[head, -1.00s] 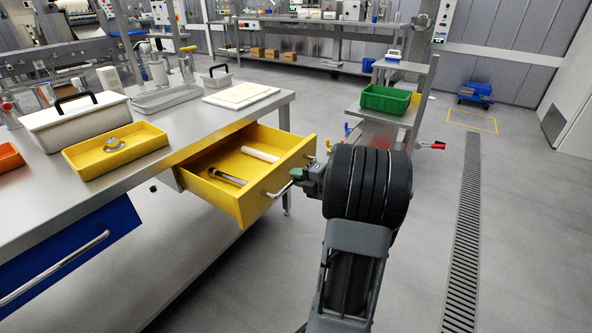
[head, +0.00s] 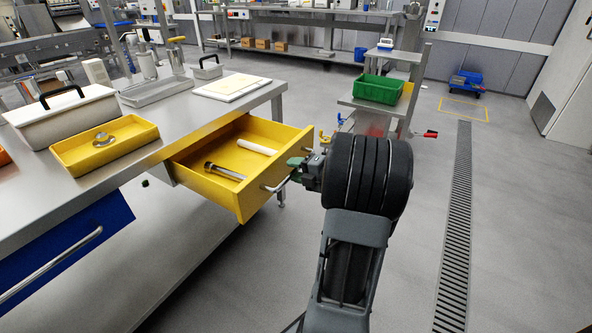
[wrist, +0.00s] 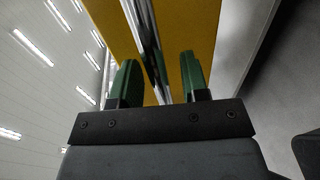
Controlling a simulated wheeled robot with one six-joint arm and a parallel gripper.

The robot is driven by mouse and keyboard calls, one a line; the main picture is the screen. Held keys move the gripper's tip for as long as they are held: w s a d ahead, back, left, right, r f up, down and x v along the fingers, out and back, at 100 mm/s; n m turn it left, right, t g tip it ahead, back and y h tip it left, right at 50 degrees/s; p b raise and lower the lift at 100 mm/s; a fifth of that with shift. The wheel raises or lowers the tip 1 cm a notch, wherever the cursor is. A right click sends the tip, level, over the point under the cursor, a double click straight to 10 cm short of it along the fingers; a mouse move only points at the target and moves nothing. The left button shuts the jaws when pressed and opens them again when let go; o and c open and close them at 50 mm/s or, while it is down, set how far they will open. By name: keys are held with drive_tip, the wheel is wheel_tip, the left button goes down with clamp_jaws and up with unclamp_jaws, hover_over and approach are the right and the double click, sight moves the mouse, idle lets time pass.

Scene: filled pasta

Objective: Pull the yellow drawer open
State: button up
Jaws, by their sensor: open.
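The yellow drawer (head: 222,200) stands pulled out from under the steel table, with a dark metal tool (head: 225,171) and a white roll (head: 257,147) inside. Its metal bar handle (head: 277,187) runs along the front. My gripper (head: 295,170) is at the handle in the head view, partly hidden by my wrist. In the wrist view, the two green fingers of my gripper (wrist: 160,80) are apart, with the handle (wrist: 150,45) running between them and the yellow drawer front (wrist: 185,30) beyond. The fingers do not appear closed on the handle.
A steel table (head: 150,160) carries a yellow tray (head: 105,147), a white lidded box (head: 70,115) and a white board (head: 232,87). A blue drawer (head: 70,245) sits shut-looking to the left. A cart with a green bin (head: 378,89) stands behind. Floor to the right is clear.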

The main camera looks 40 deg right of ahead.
drive_tip(key=p+v, duration=0.3)
drive_tip(key=v, duration=1)
drive_tip(key=shift+s+d+r+p, duration=0.15)
drive_tip(key=shift+s+p, duration=0.2)
drive_tip(key=w+a+r+m+h+p, duration=0.1)
drive_tip(key=w+r+m+h+p, duration=0.45)
drive_tip(key=w+r+p, duration=0.6)
drive_tip(key=a+r+m+g+h+p, duration=0.2)
drive_tip(key=a+r+m+p, duration=0.15)
drive_tip(key=r, duration=0.25)
drive_tip(key=a+r+m+g+h+p, duration=0.1)
drive_tip(key=a+r+m+h+p, duration=0.3)
drive_tip(key=r, duration=0.3)
drive_tip(key=s+a+r+m+g+y+p, duration=0.3)
drive_tip(key=s+a+m+g+p, duration=0.1)
drive_tip(key=a, duration=0.6)
drive_tip(key=s+a+r+m+g+y+p, duration=0.3)
drive_tip(key=s+a+p, duration=0.4)
drive_tip(key=a, duration=0.4)
drive_tip(key=shift+s+m+g, duration=0.7)
drive_tip(key=shift+s+m, duration=0.15)
drive_tip(key=shift+m, duration=0.05)
